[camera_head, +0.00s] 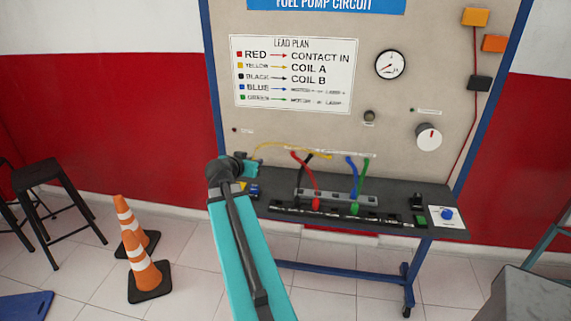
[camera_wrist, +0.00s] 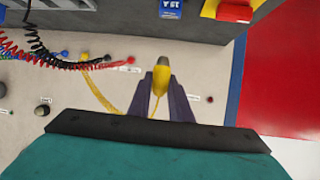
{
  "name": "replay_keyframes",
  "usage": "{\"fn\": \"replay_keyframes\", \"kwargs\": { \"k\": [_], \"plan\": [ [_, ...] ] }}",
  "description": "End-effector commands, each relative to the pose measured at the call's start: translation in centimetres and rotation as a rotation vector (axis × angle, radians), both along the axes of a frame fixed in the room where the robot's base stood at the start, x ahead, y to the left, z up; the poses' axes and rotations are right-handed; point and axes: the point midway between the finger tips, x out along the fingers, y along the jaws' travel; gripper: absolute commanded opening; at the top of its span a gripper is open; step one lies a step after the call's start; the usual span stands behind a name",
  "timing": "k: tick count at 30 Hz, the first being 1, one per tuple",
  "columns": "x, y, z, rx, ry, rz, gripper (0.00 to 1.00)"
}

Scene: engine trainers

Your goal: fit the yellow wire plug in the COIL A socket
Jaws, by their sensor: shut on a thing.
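My gripper (camera_wrist: 160,98) is shut on the yellow wire plug (camera_wrist: 161,76) in the wrist view, with the plug's dark tip sticking out past the fingers. The yellow wire (camera_wrist: 97,92) runs from the plug to the left. In the head view, my gripper (camera_head: 252,168) is at the left end of the trainer's shelf, and the yellow wire (camera_head: 290,146) arcs right from it to the board. The plug itself is not clear there. The COIL A socket cannot be told apart; the LEAD PLAN sign (camera_head: 293,75) pairs yellow with COIL A.
Red (camera_head: 304,166), black, blue and green wires hang from the board to a grey strip (camera_head: 345,196) on the dark shelf. Orange cones (camera_head: 146,268) stand left.

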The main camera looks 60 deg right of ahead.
Motion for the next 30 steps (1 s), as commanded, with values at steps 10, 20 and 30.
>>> {"fn": "replay_keyframes", "kwargs": {
  "k": [10,20,30],
  "plan": [
    [10.1,9.6,0.9,0.0,-0.001,0.301,0.0],
    [17.6,19.9,2.4,-0.001,-0.002,0.577,0.0],
    [23.3,31.7,4.4,-0.001,-0.002,0.854,0.0]
  ]
}}
